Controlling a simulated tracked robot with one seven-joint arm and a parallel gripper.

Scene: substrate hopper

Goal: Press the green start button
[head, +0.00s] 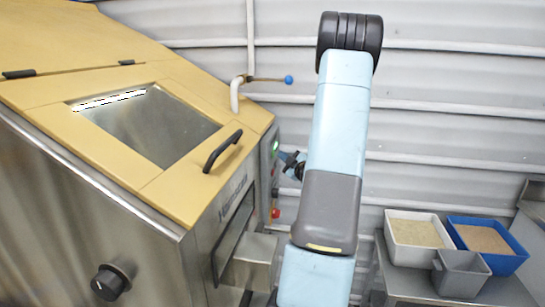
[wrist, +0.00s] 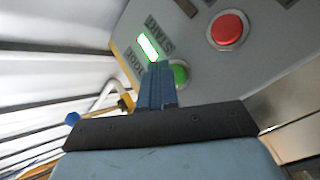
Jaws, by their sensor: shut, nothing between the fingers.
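The green start button (wrist: 180,75) is on the grey control panel (wrist: 200,75), beside the START lettering in the wrist view. My gripper (wrist: 160,68) is shut and empty, and its blue fingers cover the left part of the button. The fingertips point at the panel close to the button; I cannot tell whether they touch it. In the head view my gripper (head: 287,158) is beside the panel (head: 265,170) on the hopper's side, and the green button cannot be made out there.
A red button (wrist: 229,29) and a lit green indicator (wrist: 147,45) are on the same panel. The steel hopper has a yellow lid (head: 110,155) with a black handle (head: 222,150). A blue-knobbed lever (head: 268,79) sticks out above. Bins (head: 415,262) stand on a bench at right.

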